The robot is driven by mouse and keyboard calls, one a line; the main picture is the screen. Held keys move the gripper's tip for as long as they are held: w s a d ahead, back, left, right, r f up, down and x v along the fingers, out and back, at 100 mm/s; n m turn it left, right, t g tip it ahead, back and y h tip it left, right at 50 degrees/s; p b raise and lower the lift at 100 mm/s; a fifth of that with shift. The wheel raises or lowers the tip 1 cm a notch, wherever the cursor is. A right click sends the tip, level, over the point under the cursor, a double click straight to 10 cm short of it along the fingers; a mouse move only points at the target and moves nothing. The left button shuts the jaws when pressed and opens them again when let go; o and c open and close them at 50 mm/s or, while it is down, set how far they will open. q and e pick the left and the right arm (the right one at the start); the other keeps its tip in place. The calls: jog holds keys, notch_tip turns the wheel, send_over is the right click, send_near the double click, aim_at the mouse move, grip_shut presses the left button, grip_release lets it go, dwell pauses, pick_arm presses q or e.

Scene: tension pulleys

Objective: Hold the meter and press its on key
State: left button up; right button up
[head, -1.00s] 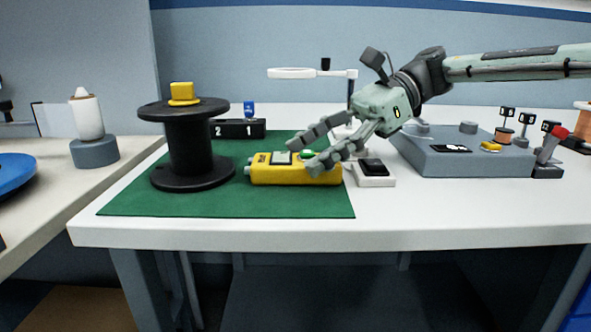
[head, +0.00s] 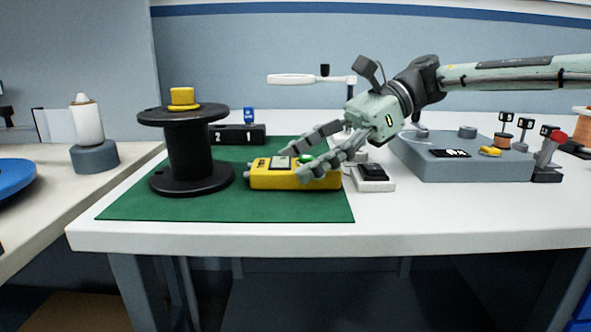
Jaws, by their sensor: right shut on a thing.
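The yellow meter (head: 268,180) lies flat on the green mat (head: 130,203), right of the black spool. Its small grey display (head: 281,163) faces up, and a green round key (head: 306,158) shows between my fingers. My right gripper (head: 296,164) reaches in from the right and is shut on the meter, with one finger along the near side and one along the far side. The fingers hide part of the meter's right end. My left gripper is not in view.
A black spool (head: 190,150) with a yellow piece (head: 182,98) on top stands close left of the meter. A black-and-white switch box (head: 373,178) sits just right of it. A magnifier lamp (head: 293,79) stands behind, and a grey console (head: 450,163) is at right. The front table edge is clear.

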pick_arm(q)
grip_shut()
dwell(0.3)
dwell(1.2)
